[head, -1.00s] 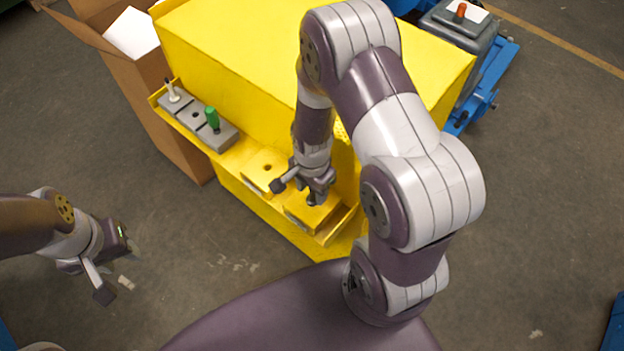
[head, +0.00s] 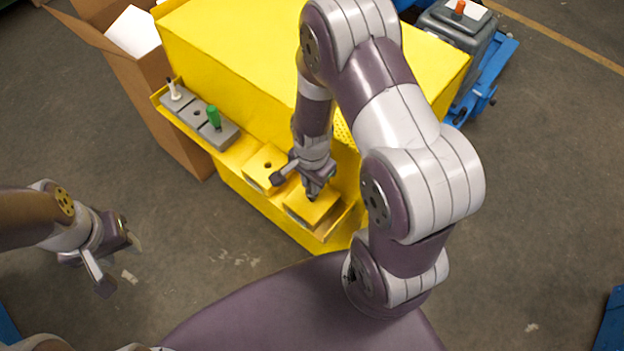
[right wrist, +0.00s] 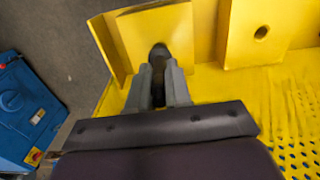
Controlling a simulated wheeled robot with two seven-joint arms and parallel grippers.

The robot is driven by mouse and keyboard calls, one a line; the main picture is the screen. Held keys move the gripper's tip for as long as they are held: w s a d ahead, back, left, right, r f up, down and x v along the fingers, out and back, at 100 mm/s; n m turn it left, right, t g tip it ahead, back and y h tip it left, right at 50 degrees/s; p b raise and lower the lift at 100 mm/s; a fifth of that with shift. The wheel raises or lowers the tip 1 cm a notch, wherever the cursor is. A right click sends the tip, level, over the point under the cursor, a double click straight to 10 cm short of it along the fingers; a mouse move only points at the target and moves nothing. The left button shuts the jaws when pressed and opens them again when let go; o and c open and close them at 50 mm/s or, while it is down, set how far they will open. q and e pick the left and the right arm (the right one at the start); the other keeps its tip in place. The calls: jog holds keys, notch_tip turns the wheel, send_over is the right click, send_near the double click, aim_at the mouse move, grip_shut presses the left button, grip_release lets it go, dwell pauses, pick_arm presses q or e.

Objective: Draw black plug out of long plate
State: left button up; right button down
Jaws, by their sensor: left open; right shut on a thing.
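The black plug (right wrist: 158,52) is between the fingers of my right gripper (right wrist: 163,72) in the right wrist view; its dark top end shows past the fingertips. In the head view my right gripper (head: 313,193) points down at the right-hand yellow plate (head: 318,210), which I take as the long plate. This plate also shows in the right wrist view (right wrist: 172,24). I cannot tell whether the plug still sits in its hole. My left gripper (head: 121,262) is open and empty at the far left, away from the ledge.
Another yellow plate (head: 257,172) with an empty hole lies to the left. A tall yellow housing (head: 240,50) stands behind. A cardboard box (head: 150,95) is at left.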

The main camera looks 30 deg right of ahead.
jog(key=shift+r+p, duration=2.85)
jog(key=shift+r, duration=0.45)
